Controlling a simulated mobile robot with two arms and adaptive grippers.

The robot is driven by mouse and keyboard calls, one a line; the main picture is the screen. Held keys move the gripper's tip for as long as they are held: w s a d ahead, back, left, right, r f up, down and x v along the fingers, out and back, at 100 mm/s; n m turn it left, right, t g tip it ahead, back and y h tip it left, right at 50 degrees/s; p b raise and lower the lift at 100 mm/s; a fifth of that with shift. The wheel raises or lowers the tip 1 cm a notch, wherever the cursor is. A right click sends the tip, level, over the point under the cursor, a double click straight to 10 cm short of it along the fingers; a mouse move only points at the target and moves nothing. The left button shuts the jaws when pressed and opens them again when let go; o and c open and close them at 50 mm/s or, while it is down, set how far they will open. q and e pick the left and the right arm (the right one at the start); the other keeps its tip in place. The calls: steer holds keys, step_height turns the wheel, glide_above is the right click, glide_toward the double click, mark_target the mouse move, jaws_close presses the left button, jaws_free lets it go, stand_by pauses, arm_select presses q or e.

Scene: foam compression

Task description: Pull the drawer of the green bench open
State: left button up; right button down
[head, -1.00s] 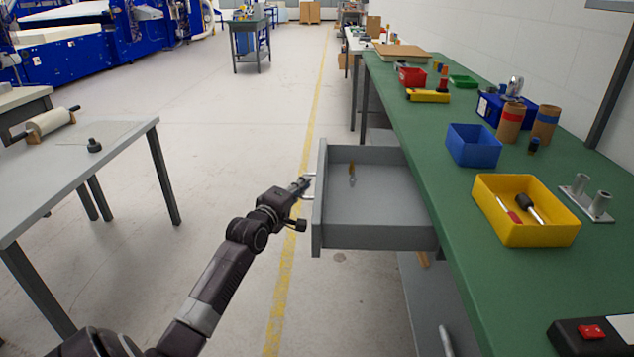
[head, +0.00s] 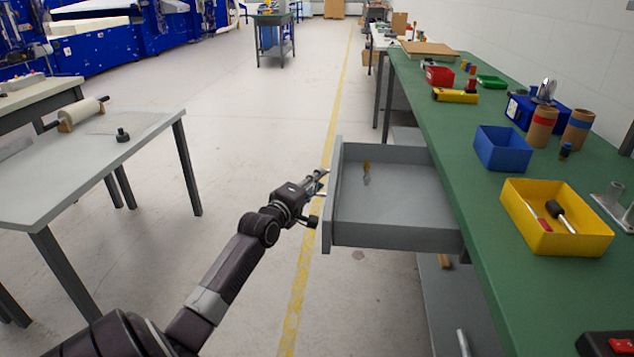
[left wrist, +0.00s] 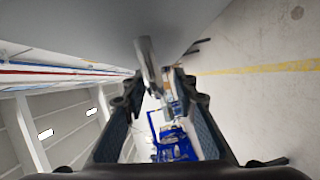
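The grey drawer (head: 395,236) stands pulled well out from under the green bench (head: 440,105), with its inside in view. A small object with a tan handle (head: 366,168) lies in it. My left gripper (head: 321,176) is at the outer face of the drawer front (head: 333,200). In the left wrist view, the metal handle bar (left wrist: 150,68) reaches between the tips of my left gripper (left wrist: 157,82). The fingers stand apart with a visible gap, nearer the bar on the left side. Whether one finger touches it is unclear. My right gripper is not in view.
On the bench are a yellow bin (head: 560,240), a blue bin (head: 502,148), a red bin (head: 438,76) and cardboard tubes (head: 541,128). A grey table (head: 75,180) stands left. The floor between, with a yellow line (head: 303,275), is clear.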

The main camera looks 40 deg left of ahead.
arm_select(q)
steer(key=v, duration=1.2)
stand_by(0.6)
